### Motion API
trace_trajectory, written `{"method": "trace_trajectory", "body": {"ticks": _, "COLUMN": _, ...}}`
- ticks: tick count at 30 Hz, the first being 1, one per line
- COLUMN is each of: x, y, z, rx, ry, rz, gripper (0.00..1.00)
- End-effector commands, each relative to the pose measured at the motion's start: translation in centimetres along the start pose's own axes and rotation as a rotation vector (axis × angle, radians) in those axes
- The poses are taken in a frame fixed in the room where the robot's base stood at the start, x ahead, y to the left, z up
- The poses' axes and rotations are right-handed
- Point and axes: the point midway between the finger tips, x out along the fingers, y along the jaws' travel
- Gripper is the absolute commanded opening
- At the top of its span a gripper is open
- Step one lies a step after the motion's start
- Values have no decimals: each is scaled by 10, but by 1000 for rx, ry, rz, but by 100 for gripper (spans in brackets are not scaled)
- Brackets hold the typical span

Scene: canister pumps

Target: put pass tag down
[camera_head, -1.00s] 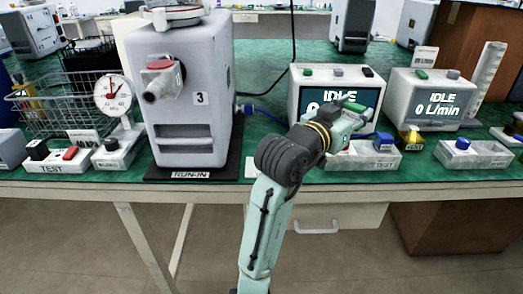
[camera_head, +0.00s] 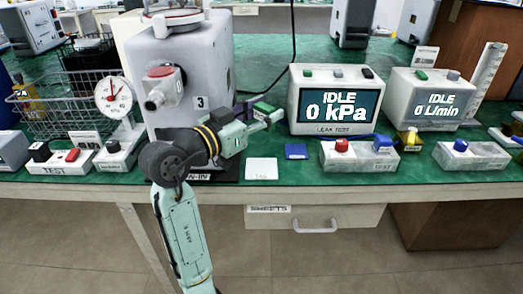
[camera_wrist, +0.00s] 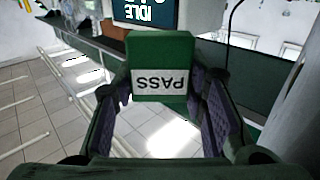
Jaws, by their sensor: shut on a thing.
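The pass tag is a green block with a white label reading PASS, upside down in the wrist view (camera_wrist: 160,50). My gripper (camera_wrist: 161,90) is shut on it, one finger at each side. In the head view my gripper (camera_head: 258,113) points right, and the green pass tag (camera_head: 265,108) shows at its tips. They are in front of the right side of the grey pump marked 3 (camera_head: 190,80), above the bench. A white card marked TAG (camera_head: 262,169) lies flat at the bench's front edge, below and apart from the held tag.
A blue square (camera_head: 296,151) lies right of the card. The leak test box (camera_head: 334,128) reads IDLE 0 kPa; a TEST block with a red button (camera_head: 350,157) is in front. A flow meter (camera_head: 430,97) stands right. A wire basket and gauge (camera_head: 114,95) stand left.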

Motion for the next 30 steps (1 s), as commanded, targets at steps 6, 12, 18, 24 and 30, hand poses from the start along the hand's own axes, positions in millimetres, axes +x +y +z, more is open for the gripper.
{"method": "trace_trajectory", "body": {"ticks": 6, "x": 2, "y": 3, "z": 52, "rx": -12, "ry": -7, "rz": 2, "gripper": 15}}
{"method": "trace_trajectory", "body": {"ticks": 12, "x": 3, "y": 3, "z": 77, "rx": -6, "ry": -5, "rz": 3, "gripper": 15}}
{"method": "trace_trajectory", "body": {"ticks": 18, "x": 3, "y": 3, "z": 101, "rx": -10, "ry": -7, "rz": 3, "gripper": 15}}
{"method": "trace_trajectory", "body": {"ticks": 24, "x": -3, "y": -3, "z": 113, "rx": -5, "ry": -5, "rz": 2, "gripper": 15}}
{"method": "trace_trajectory", "body": {"ticks": 30, "x": -3, "y": -2, "z": 114, "rx": -4, "ry": -5, "rz": 3, "gripper": 15}}
